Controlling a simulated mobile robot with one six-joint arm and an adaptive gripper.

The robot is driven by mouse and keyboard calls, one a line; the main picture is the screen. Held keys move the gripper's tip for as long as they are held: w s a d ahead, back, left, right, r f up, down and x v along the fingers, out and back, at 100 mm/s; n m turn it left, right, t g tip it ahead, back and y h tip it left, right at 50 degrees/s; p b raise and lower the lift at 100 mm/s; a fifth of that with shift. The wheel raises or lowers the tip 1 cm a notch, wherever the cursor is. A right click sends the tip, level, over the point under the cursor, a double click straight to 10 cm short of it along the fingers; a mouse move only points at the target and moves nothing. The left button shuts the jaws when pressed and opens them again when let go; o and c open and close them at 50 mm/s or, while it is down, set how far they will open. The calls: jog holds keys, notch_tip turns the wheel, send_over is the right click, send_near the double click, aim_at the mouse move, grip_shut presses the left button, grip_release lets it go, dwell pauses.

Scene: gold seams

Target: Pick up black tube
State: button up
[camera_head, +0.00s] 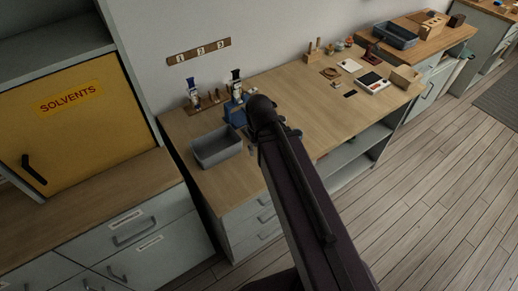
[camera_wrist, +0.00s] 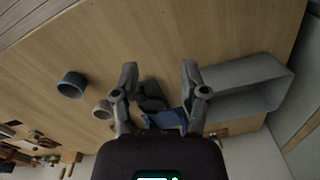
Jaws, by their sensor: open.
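A tube with a black cap (camera_head: 236,82) stands upright at the back of the wooden bench, above a blue piece (camera_head: 235,114). A similar tube with a blue cap (camera_head: 193,93) stands to its left. In the wrist view my gripper (camera_wrist: 159,72) is open, its two fingers apart above the bench. A dark object (camera_wrist: 150,94) and the blue piece (camera_wrist: 165,119) show between and behind the fingers. I cannot tell whether the dark object is part of a tube.
A grey bin (camera_head: 216,161) stands at the bench's left front; it also shows right of the fingers in the wrist view (camera_wrist: 243,73). A blue-grey cup (camera_wrist: 71,84) and a pale ring (camera_wrist: 103,109) are to the left there. The bench middle (camera_head: 300,90) is largely clear.

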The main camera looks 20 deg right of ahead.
jog(key=shift+o, duration=0.5)
notch_tip(320, 180, up, 21)
jog(key=m+p, duration=1)
jog(key=p, duration=1.1)
send_over(236, 85)
jog(key=shift+w+a+r, duration=0.1)
jog(key=shift+w+a, duration=0.15)
jog(key=shift+w, duration=0.1)
notch_tip(236, 85, down, 9)
jog(key=b, duration=0.8)
jog(key=shift+r, duration=0.15)
jog(key=shift+b, duration=0.4)
